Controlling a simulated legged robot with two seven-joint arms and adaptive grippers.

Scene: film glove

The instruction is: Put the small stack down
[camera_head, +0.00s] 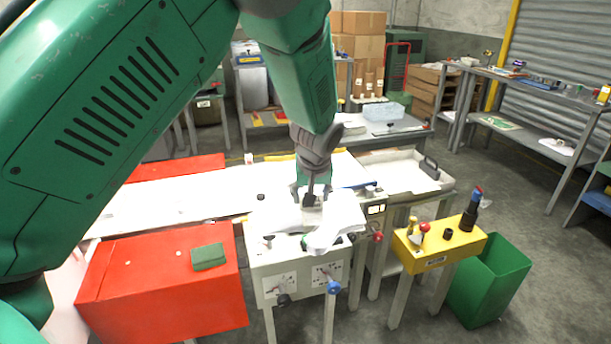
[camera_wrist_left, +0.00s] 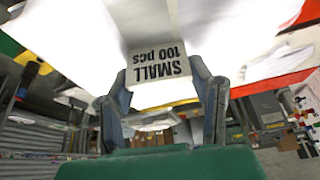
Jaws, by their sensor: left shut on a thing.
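My left gripper (camera_head: 312,197) hangs over the pale machine box (camera_head: 280,262) in the middle of the head view. In the left wrist view, the fingers of my left gripper (camera_wrist_left: 160,88) are on both sides of a white stack with the label "SMALL 100 pcs" (camera_wrist_left: 158,66), and they are shut on it. White film-like material (camera_head: 338,222) lies or hangs around the gripper at the top of the box. I cannot tell in the head view which part is the stack, or whether it touches the box. My right gripper is not in view.
A red box with a green pad (camera_head: 208,257) stands at left. A yellow stand (camera_head: 440,244) with knobs and a green bin (camera_head: 490,280) are at right. A white work surface (camera_head: 180,200) runs behind. A pale tray (camera_head: 400,175) lies back right.

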